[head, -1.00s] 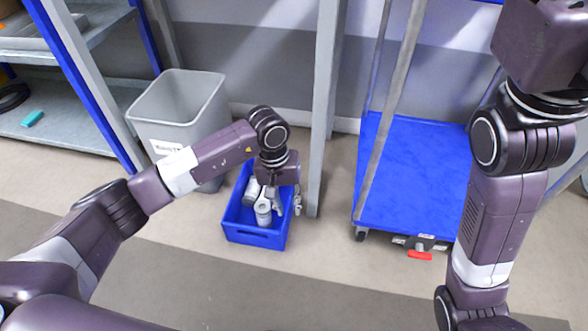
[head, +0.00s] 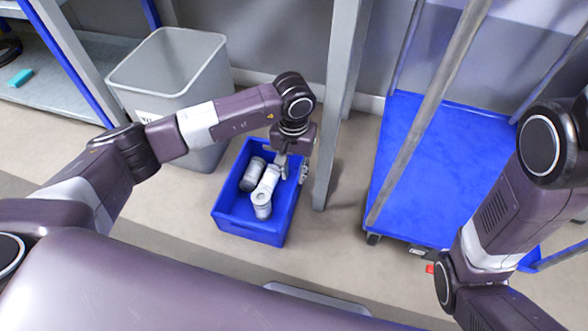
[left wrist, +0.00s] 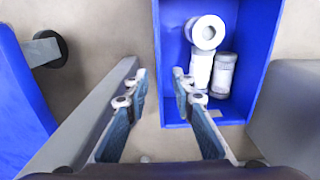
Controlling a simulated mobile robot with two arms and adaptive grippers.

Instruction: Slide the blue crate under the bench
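The blue crate (head: 248,229) stands on the floor left of a grey upright post (head: 341,110), which may be a bench leg; no bench top shows. White-grey cylinders (head: 262,192) lie and stand in it. My left gripper (head: 293,168) points down at the crate's right wall, one finger on the inner side and one on the outer. In the left wrist view, the fingers (left wrist: 160,86) are apart, with the crate's rim (left wrist: 157,50) between them; contact is not clear. My right arm shows at the right, but its gripper is out of view.
A grey bin (head: 172,78) stands behind the crate to the left. A blue platform trolley (head: 430,150) with grey bars stands right of the post. A shelf (head: 60,95) is at the far left.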

